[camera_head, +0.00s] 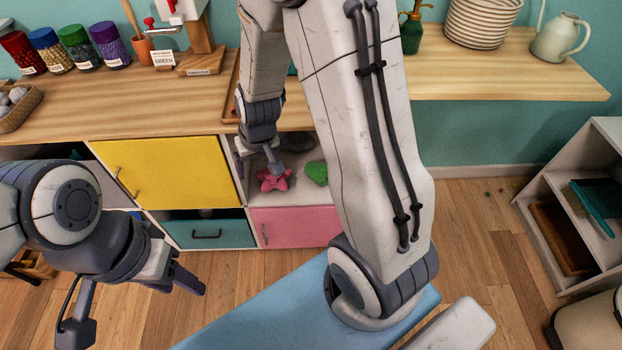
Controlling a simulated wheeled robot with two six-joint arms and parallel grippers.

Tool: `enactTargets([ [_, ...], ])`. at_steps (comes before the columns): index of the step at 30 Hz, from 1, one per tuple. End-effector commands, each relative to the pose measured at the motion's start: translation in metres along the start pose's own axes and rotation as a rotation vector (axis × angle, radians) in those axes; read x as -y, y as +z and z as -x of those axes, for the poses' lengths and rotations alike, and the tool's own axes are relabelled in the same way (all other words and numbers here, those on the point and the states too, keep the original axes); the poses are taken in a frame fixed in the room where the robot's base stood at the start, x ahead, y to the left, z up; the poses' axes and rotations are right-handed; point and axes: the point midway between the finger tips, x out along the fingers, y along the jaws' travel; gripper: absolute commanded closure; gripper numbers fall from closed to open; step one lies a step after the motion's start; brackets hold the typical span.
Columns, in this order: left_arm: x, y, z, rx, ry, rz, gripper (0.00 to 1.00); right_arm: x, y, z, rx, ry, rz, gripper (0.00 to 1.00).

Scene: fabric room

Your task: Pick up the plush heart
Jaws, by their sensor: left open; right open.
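A pink star-shaped plush (273,180) lies in the open cubby of the cabinet below the wooden counter. A green plush (317,173) lies to its right, partly hidden by my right arm; its outline could be a heart, but I cannot be sure. My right gripper (258,166) points down at the cubby's front, open, with one finger just above the pink star; I cannot tell whether they touch. My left gripper (133,308) is open and empty at the lower left, away from the cubby.
A yellow door (168,172), a teal drawer (207,234) and a pink drawer (296,227) surround the cubby. The wooden counter (110,105) overhangs it, with jars at the back left. A grey-white shelf (570,195) stands at right.

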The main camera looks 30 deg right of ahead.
Motion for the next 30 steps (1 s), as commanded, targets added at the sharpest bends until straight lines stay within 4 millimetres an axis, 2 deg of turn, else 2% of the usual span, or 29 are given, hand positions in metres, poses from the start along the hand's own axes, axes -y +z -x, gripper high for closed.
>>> enactTargets([
  [1, 0.003, 0.002, -0.037, 0.0, 0.0, 0.0, 0.5, -0.041, 0.001, -0.06, -0.017, 0.038, -0.099, 0.2],
  [3, 0.004, 0.003, -0.057, 0.0, 0.0, 0.0, 0.5, -0.085, -0.003, -0.103, -0.054, 0.083, -0.202, 0.2],
  [6, 0.006, 0.004, -0.078, 0.0, 0.0, 0.0, 0.5, -0.141, 0.001, -0.15, -0.097, 0.144, -0.318, 0.2],
  [10, 0.007, 0.005, -0.092, -0.001, 0.0, 0.0, 0.5, -0.187, 0.011, -0.183, -0.132, 0.199, -0.408, 0.2],
  [12, 0.007, 0.005, -0.096, -0.001, 0.0, 0.0, 0.5, -0.2, 0.015, -0.193, -0.141, 0.216, -0.433, 0.2],
  [15, 0.007, 0.005, -0.1, -0.001, 0.0, 0.0, 0.5, -0.21, 0.016, -0.206, -0.147, 0.226, -0.446, 0.2],
  [21, 0.008, 0.005, -0.108, -0.001, 0.0, 0.0, 0.5, -0.218, 0.012, -0.234, -0.148, 0.226, -0.445, 0.2],
  [26, 0.008, 0.005, -0.11, -0.001, 0.0, 0.0, 0.5, -0.22, 0.01, -0.245, -0.149, 0.225, -0.444, 0.2],
  [30, 0.009, 0.006, -0.117, -0.001, 0.0, 0.0, 0.5, -0.228, 0.008, -0.26, -0.148, 0.225, -0.445, 0.2],
])
